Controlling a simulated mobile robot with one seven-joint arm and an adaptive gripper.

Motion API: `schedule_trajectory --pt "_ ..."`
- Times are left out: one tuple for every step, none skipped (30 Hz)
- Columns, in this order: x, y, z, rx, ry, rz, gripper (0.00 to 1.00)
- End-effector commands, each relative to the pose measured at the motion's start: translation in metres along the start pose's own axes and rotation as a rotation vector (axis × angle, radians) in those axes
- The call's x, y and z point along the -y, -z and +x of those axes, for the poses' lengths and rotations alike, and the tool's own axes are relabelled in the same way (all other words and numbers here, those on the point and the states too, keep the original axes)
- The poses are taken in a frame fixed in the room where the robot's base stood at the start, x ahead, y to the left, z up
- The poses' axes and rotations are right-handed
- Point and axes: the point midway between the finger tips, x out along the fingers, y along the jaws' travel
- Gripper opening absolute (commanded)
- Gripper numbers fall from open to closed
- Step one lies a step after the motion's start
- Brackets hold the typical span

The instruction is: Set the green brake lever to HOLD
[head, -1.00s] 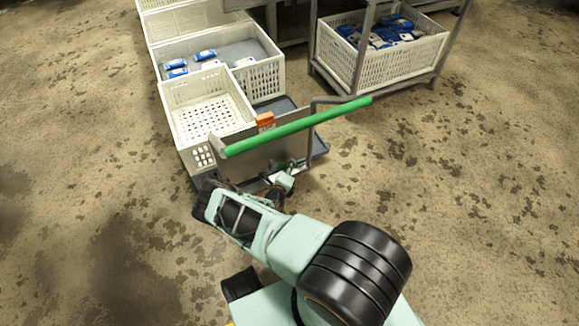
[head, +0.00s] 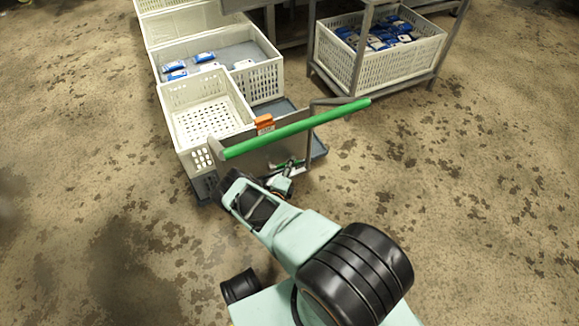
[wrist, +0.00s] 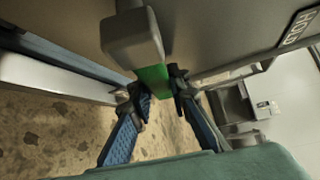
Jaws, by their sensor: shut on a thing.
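The green brake lever (wrist: 152,77) shows in the wrist view as a short green piece below a grey block (wrist: 133,37). My gripper (wrist: 163,94) is shut on it, with one blue-padded finger on each side. A HOLD label (wrist: 300,27) is on the plate to the upper right, apart from the lever. In the head view the lever (head: 291,162) is a small green spot low on the cart's end plate, and my gripper (head: 283,180) is just below it. My wrist partly covers that area.
The cart's green push handle (head: 296,129) crosses above my arm. White crates (head: 260,78) stand on the cart behind. A rack with another crate (head: 400,62) is at the back right. The floor to the right is clear.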

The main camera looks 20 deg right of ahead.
Motion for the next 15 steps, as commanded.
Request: schedule_trajectory --pt "-0.002 0.003 -0.001 -0.005 0.007 -0.016 0.0" --pt "-0.001 0.003 -0.001 -0.005 0.016 -0.026 0.0" --pt "0.0 0.003 -0.001 -0.005 0.026 -0.037 0.0" --pt "0.0 0.003 -0.002 -0.004 0.033 -0.046 0.0" --pt "0.001 0.003 -0.002 -0.004 0.04 -0.054 0.0" --pt "0.003 0.003 -0.002 -0.005 0.05 -0.062 0.0" --pt "0.004 0.002 -0.002 -0.004 0.056 -0.069 0.0" --pt "0.005 0.002 -0.002 -0.004 0.064 -0.073 0.0" --pt "0.006 0.001 -0.002 -0.004 0.071 -0.079 0.0" --pt "0.007 0.001 -0.002 -0.004 0.076 -0.082 0.0" --pt "0.008 0.0 -0.002 -0.004 0.08 -0.084 0.0" --pt "0.009 0.0 -0.001 -0.005 0.084 -0.087 0.0" --pt "0.01 0.0 -0.002 -0.005 0.086 -0.089 0.0" --pt "0.01 -0.001 -0.002 -0.005 0.088 -0.09 0.0" --pt "0.011 -0.001 -0.002 -0.004 0.09 -0.09 0.0"
